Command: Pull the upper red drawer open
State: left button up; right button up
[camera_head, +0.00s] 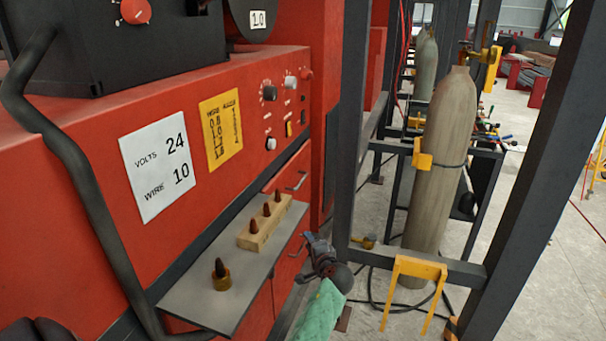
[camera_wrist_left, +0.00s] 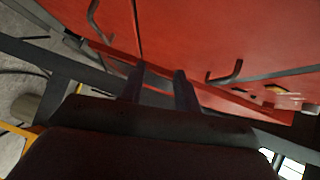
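The upper red drawer (camera_head: 282,182) is in the front of the red machine, with a thin bar handle (camera_head: 297,182). It looks shut. A second, lower handle (camera_head: 298,247) shows below it, close to my left gripper (camera_head: 311,247). In the left wrist view my left gripper (camera_wrist_left: 160,78) has its two dark fingers apart with nothing between them. They point at the red fronts, between one handle (camera_wrist_left: 94,22) and the other handle (camera_wrist_left: 226,74); the latter looks like the upper drawer's. Neither handle is between the fingers. My right gripper is not in view.
A grey shelf (camera_head: 205,292) juts out left of the drawers, bearing a wooden block (camera_head: 266,225) with several dark tips. A dark post (camera_head: 349,130) stands just right of the drawers. A gas cylinder (camera_head: 440,165) and yellow bracket (camera_head: 418,268) are farther right.

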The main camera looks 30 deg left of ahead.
aim_at(302, 180)
pick_arm(q)
jog(key=w+a+r+m+y+p, duration=0.1)
jog(key=w+a+r+y, duration=0.1)
jog(key=w+r, duration=0.3)
jog(key=w+a+r+m+y+p, duration=0.1)
jog(key=w+a+r, duration=0.15)
jog(key=r, duration=0.55)
jog(key=shift+t, duration=0.4)
jog(key=shift+w+p+x, duration=0.2)
jog(key=shift+p+x, duration=1.6)
jog(key=shift+x, duration=2.1)
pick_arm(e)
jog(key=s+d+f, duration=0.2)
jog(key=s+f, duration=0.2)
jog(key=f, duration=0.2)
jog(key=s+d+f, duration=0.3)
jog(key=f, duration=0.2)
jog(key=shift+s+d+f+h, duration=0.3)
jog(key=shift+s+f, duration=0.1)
pick_arm(q)
jog(key=shift+d, duration=0.1)
jog(key=shift+c, duration=0.2)
jog(key=shift+f, duration=0.1)
grip_shut()
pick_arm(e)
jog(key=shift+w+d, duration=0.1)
